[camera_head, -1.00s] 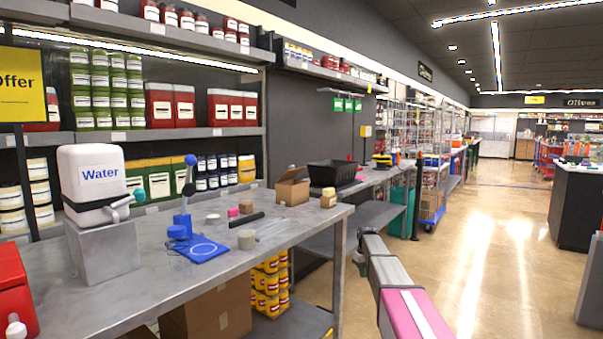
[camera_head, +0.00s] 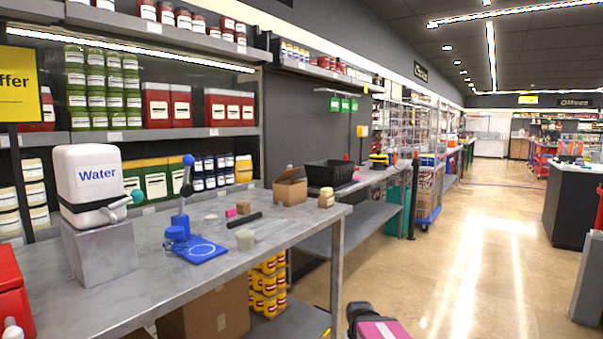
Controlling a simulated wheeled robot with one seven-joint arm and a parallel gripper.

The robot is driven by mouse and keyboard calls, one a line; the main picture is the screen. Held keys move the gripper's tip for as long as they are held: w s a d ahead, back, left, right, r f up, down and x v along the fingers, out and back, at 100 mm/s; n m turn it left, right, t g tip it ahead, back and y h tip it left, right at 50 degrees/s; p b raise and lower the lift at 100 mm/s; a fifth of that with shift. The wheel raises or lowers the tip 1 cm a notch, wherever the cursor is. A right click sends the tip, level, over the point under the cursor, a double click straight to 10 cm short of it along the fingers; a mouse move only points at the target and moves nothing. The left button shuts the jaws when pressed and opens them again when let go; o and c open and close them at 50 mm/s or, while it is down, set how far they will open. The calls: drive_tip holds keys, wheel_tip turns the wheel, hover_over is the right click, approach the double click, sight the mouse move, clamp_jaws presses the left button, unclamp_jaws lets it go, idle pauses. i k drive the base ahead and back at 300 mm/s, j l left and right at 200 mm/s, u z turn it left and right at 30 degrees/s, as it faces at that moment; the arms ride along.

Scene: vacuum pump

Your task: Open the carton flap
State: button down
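A small brown carton (camera_head: 290,190) stands on the grey metal table toward its far right end. A flap sticks up at its top left, and the top looks at least partly open. My arm shows only at the bottom edge, right of the table, as a dark joint and a pink link. My gripper is not in view.
On the table (camera_head: 128,291) stand a water container (camera_head: 90,177) on a metal block, a blue stand (camera_head: 186,225), and several small blocks and cups. A black bin (camera_head: 330,173) is behind the carton. The floor right of the table is open.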

sight(289, 172)
drive_tip(key=i+l+z, duration=0.25)
drive_tip(key=i+l, duration=0.65)
